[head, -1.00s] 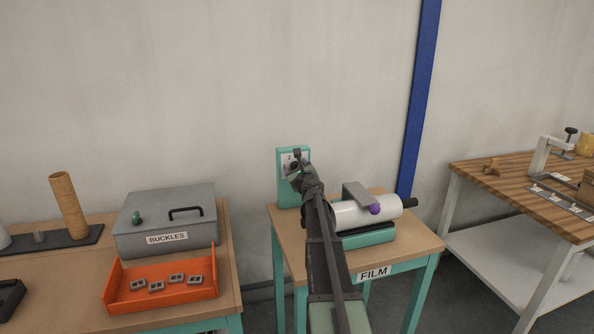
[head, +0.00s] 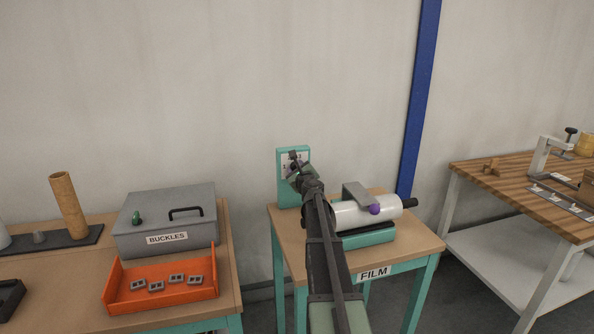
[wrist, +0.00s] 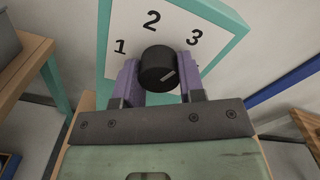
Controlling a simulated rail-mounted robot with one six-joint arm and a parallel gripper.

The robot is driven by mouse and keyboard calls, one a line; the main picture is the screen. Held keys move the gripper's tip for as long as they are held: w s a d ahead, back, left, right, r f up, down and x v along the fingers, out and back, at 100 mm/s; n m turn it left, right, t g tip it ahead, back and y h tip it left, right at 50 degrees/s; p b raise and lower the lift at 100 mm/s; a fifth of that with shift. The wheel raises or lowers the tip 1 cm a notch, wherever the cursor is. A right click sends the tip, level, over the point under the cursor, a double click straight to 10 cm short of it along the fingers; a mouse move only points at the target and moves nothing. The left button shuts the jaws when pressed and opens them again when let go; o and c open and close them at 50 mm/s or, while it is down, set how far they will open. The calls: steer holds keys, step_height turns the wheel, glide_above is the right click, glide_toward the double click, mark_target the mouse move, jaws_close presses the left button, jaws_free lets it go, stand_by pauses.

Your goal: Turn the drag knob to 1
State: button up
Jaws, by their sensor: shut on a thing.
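The dial looks tilted in the wrist view. In the head view, my gripper (head: 295,170) is in front of the teal dial panel (head: 284,195) and largely hides the knob there.
A white film roll (head: 350,215) with a purple ball and a grey bracket lies on the FILM table (head: 420,242), right of my arm. A grey BUCKLES box (head: 165,215) and an orange tray (head: 122,298) stand on the left table. A blue post (head: 421,90) rises behind.

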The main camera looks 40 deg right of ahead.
steer(key=n, duration=0.6)
steer(key=shift+r, duration=0.1)
steer(key=n, duration=0.5)
steer(key=shift+n, duration=0.3)
steer(key=n, duration=0.5)
steer(key=shift+r, duration=0.1)
steer(key=n, duration=0.5)
steer(key=shift+n, duration=0.4)
steer(key=o, duration=0.9)
steer(key=v, duration=1.1)
